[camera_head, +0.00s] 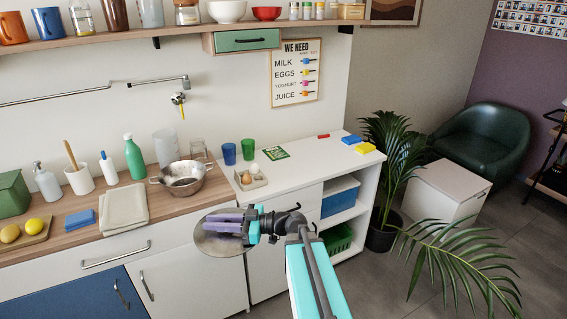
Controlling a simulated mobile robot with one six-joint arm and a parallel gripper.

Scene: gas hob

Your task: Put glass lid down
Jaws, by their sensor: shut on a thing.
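The glass lid (217,245) is a round, greyish disc with a thin rim. It hangs in front of the counter's front edge, before the white cabinet doors. My gripper (224,223) has purple fingers and is shut on the lid from above and the right. The fingers hide the lid's upper middle, including any knob. The lid looks apart from the counter. A steel pan or bowl with two handles (182,184) stands open on the wooden counter behind the lid.
The white worktop (300,178) has bare room at its middle. A tray with eggs (250,183), blue (229,153) and green cups (248,149) stand at its left. A folded cloth (123,208) and green bottle (133,160) stand left of the pan. A plant (388,140) is at right.

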